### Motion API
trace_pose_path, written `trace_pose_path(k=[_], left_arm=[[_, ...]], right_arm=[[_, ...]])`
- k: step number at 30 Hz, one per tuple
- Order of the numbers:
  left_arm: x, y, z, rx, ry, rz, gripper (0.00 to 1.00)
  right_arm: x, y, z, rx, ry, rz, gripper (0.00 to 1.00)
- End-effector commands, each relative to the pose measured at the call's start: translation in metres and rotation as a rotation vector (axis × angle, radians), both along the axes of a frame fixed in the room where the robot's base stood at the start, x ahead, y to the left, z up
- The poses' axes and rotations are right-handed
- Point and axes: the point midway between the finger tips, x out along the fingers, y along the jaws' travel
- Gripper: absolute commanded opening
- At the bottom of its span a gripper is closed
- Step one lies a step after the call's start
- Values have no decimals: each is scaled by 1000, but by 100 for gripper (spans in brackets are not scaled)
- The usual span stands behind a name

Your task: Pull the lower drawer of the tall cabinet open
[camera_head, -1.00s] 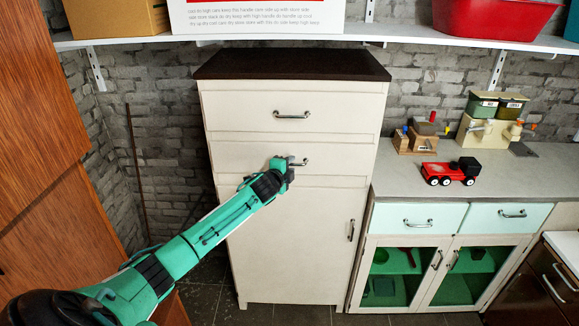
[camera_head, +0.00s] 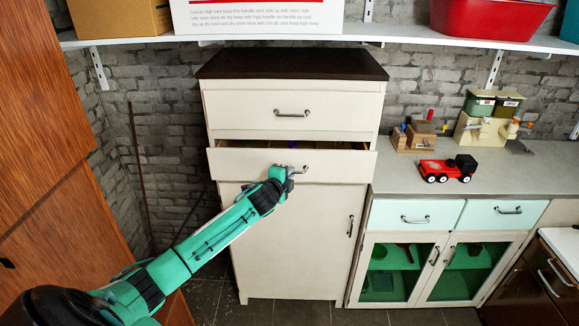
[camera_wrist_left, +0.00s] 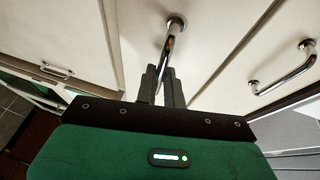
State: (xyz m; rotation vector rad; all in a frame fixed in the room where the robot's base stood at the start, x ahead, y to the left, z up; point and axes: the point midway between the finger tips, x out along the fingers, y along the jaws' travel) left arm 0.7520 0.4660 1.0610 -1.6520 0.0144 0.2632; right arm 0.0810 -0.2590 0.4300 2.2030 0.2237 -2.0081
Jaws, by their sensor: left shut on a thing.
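The tall cream cabinet (camera_head: 290,230) with a dark brown top stands in the middle of the head view. Its lower drawer (camera_head: 235,163) is pulled partly out, and a dark gap shows above its front, with some small coloured things inside. Its upper drawer (camera_head: 335,106) is closed. My left gripper (camera_head: 290,174) is shut on the metal bar handle (camera_head: 305,171) of the lower drawer. In the left wrist view, the two dark fingers (camera_wrist_left: 164,87) clasp the lower drawer's handle (camera_wrist_left: 172,42). My right gripper is not in view.
The cabinet door (camera_head: 300,240) below the drawer is closed. A counter (camera_head: 400,180) with a red toy truck (camera_head: 447,168) stands to the right. A wooden panel (camera_head: 50,150) is close on the left. A shelf (camera_head: 400,38) runs above.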

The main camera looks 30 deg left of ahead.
Motion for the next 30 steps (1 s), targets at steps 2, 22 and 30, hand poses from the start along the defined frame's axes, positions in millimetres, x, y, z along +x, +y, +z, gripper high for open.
trace_pose_path(k=[2,22,30], left_arm=[[-19,-11,0,-1,6,-1,0],[-148,-90,0,-1,3,1,0],[-164,-100,-1,0,2,2,0]], right_arm=[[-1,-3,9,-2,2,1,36],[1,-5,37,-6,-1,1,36],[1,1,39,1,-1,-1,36]])
